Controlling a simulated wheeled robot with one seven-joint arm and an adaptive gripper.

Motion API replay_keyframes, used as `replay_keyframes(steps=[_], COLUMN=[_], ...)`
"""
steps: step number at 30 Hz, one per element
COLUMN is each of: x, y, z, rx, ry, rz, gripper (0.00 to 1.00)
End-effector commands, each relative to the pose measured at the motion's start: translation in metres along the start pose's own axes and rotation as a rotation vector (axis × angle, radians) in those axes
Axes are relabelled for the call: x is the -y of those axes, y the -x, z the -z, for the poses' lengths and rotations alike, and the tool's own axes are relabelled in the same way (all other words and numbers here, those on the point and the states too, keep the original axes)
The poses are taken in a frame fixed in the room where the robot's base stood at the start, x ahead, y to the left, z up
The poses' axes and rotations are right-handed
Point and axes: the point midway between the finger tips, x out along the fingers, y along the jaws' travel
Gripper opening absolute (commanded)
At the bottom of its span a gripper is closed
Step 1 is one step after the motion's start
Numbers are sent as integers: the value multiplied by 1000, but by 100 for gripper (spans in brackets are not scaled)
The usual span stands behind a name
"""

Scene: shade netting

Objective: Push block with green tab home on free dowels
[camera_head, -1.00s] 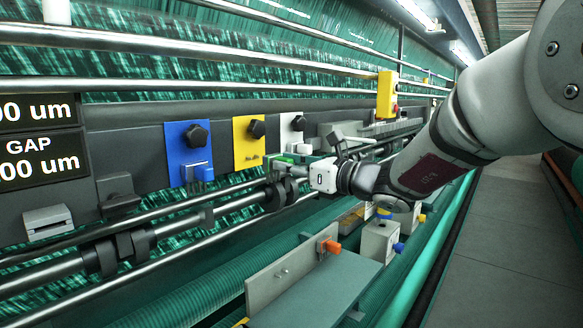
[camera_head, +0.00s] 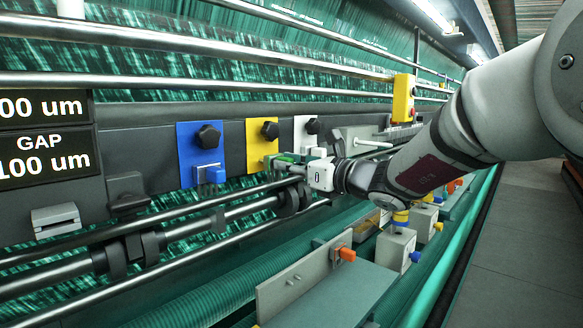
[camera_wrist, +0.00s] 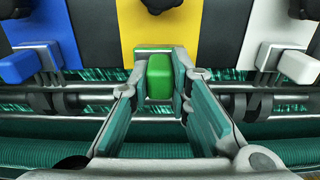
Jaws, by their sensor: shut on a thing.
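The block with the green tab (camera_head: 284,159) is at the lower edge of the yellow plate (camera_head: 258,138). In the wrist view, the green tab (camera_wrist: 154,76) is between the two fingers of my gripper (camera_wrist: 157,68), in front of the lower part of the yellow plate (camera_wrist: 157,30). My gripper (camera_head: 299,168) is shut on it, reaching in from the right. The dowels are hidden behind the block and fingers, so I cannot tell how far the block sits on them.
A blue plate (camera_head: 187,140) with a blue-tabbed block (camera_head: 212,174) is to the left; a white plate (camera_head: 301,125) is to the right. Shiny rails (camera_head: 183,229) run below. A grey bracket with an orange knob (camera_head: 346,254) stands in front.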

Motion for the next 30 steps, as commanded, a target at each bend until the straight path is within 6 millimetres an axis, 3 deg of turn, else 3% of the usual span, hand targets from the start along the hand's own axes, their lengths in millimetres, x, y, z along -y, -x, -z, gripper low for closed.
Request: replay_keyframes(steps=[30], x=[0], y=[-10], z=[0], rx=[0], ry=[0], rz=[0], gripper=[0])
